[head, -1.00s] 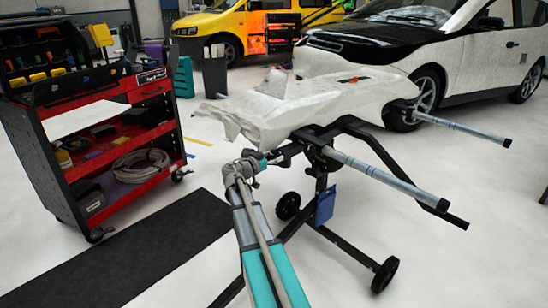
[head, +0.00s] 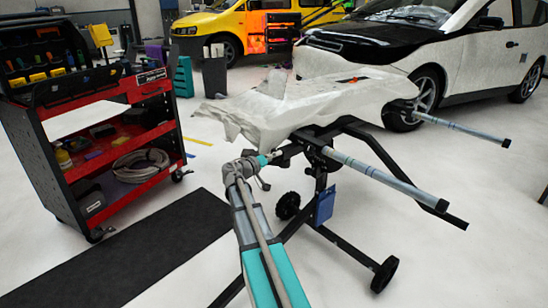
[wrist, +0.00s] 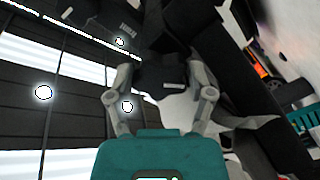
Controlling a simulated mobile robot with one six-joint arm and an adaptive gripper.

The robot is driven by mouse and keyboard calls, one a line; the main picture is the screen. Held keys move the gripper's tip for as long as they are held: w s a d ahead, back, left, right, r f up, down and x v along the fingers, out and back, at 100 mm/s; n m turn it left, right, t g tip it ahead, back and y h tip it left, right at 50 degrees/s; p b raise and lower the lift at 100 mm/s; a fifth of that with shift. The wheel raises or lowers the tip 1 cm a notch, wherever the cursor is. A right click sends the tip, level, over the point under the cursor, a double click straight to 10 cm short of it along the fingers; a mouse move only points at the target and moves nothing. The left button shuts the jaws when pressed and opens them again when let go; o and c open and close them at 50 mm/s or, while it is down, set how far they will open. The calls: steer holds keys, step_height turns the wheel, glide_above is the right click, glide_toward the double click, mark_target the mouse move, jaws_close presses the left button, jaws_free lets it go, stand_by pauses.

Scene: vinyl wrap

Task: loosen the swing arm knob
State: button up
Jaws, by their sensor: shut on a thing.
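The swing arm knob (wrist: 163,80) is a dark, blocky piece between my fingers in the wrist view. My gripper (wrist: 166,70) is shut on it, with one grey finger on each side. In the head view my gripper (head: 278,157) is at the near left side of the black stand (head: 318,170), by the end of its frame. The knob is too small and covered to make out there.
A white wrapped panel (head: 300,108) lies on top of the stand. Grey-blue padded arms (head: 375,172) stick out to the right. A red tool cart (head: 125,155) stands at left. Dark mat (head: 150,255) and open floor lie between.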

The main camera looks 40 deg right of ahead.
steer(key=n, duration=0.3)
steer(key=shift+r+n, duration=0.1)
steer(key=shift+n, duration=0.3)
steer(key=n, duration=0.3)
steer(key=shift+n, duration=0.4)
steer(key=o, duration=1.1)
steer(key=shift+a, duration=0.1)
steer(key=a, duration=0.7)
steer(key=shift+s, duration=0.15)
steer(key=shift+a, duration=0.1)
